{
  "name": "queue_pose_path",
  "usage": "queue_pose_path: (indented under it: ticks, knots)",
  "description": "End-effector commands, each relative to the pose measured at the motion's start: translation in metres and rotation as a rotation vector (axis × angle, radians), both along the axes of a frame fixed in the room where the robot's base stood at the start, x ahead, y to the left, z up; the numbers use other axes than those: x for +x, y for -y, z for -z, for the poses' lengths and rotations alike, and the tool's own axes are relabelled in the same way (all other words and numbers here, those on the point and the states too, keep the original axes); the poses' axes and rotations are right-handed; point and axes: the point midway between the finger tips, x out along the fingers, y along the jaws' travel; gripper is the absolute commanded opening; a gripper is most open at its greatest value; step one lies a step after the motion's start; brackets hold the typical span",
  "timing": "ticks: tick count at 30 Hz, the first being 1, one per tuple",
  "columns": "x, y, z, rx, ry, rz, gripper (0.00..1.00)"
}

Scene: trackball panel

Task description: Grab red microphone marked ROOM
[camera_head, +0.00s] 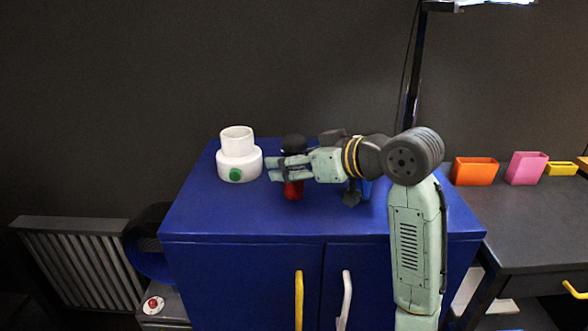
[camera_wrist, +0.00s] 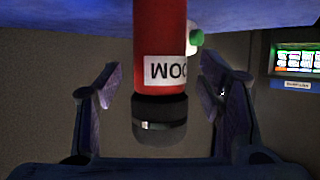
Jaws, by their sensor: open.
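The red microphone (camera_head: 292,190) stands upright on the blue cabinet, with its black head (camera_head: 293,142) showing above my gripper. In the wrist view, the microphone (camera_wrist: 160,40) appears upside down, its white label (camera_wrist: 164,70) partly readable as the end of ROOM. My gripper (camera_head: 275,169) reaches in from the right at mid-height and hides the microphone's middle in the head view. In the wrist view, my gripper (camera_wrist: 159,80) is open, with one finger on each side of the microphone and visible gaps on both sides.
A white two-tier object (camera_head: 238,162) with a green button stands left of the microphone on the blue cabinet (camera_head: 230,215). A dark and blue item (camera_head: 353,192) is partly hidden under my arm. Orange (camera_head: 474,171) and pink (camera_head: 525,168) holders stand on the right-hand desk.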

Motion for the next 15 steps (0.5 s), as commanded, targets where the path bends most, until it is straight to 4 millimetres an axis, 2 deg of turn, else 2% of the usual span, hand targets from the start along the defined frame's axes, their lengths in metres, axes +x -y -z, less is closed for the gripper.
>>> queue_pose_path:
  ticks: [5,15]
  knots:
    - [0.0001,0.0002,0.0003,0.000,0.000,0.000,0.61]
    - [-0.0001,0.0004,0.0002,0.000,0.000,0.000,0.39]
